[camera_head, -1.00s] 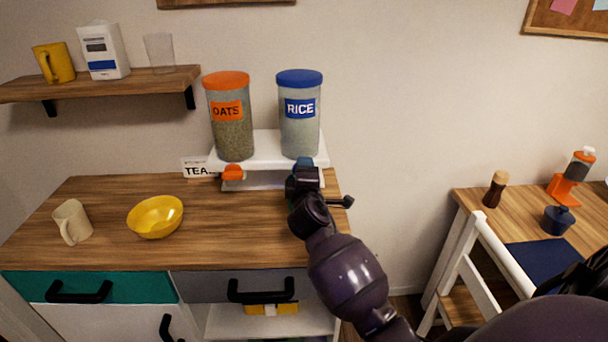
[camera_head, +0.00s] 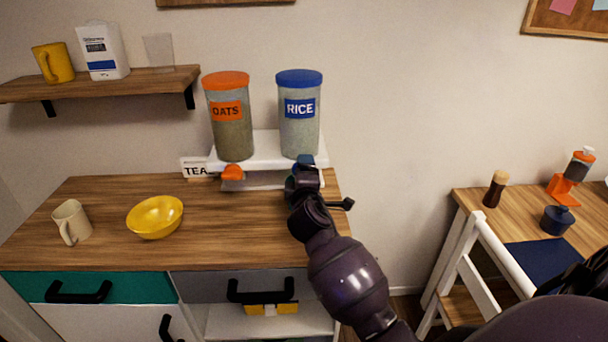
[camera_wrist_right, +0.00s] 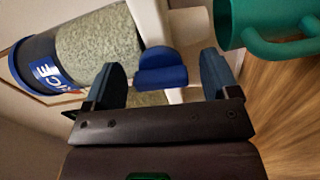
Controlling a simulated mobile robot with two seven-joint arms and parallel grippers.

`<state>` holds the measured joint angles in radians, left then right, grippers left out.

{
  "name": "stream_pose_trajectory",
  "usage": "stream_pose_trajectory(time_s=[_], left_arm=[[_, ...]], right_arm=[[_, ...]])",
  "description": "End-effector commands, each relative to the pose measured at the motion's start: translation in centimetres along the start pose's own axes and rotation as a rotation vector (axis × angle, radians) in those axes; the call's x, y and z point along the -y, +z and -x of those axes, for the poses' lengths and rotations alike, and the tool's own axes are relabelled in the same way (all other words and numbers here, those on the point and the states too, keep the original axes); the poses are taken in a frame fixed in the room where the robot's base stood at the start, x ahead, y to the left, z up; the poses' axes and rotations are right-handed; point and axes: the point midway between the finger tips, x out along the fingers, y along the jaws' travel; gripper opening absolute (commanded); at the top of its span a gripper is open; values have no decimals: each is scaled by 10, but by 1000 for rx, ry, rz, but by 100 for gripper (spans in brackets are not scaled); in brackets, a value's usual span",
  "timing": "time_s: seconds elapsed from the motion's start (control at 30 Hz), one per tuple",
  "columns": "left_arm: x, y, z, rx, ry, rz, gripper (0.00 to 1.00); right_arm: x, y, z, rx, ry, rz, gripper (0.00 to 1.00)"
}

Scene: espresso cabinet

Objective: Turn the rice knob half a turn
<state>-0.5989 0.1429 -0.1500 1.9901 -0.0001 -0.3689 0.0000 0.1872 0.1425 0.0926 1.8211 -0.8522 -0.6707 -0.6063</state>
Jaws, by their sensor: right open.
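The rice canister (camera_head: 299,125), with a blue lid and a blue RICE label, stands on the right side of the white dispenser stand (camera_head: 263,141). Its blue knob (camera_wrist_right: 162,69) shows in the right wrist view, below the canister's outlet; in the head view my gripper mostly covers it. My right gripper (camera_head: 305,165) is at the front of the stand under the rice canister. In the right wrist view its two fingers (camera_wrist_right: 163,82) are apart, one on each side of the knob, with visible gaps. My left gripper is not in view.
The oats canister (camera_head: 228,128) and its orange knob (camera_head: 233,173) are left of the rice one. A yellow bowl (camera_head: 155,217) and cream mug (camera_head: 72,222) stand on the counter. A green mug (camera_wrist_right: 262,28) is close to my gripper in the wrist view.

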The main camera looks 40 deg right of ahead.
Motion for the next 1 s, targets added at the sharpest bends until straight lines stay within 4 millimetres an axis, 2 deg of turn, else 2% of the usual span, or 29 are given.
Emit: stream_pose_trajectory(time_s=[0.5, 0.7, 1.0], left_arm=[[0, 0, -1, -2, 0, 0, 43], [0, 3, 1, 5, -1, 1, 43], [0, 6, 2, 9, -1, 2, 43]], right_arm=[[2, 0, 85, 0, -3, -1, 81], [1, 0, 100, 1, -3, 0, 81], [1, 0, 102, 1, -2, 0, 81]])
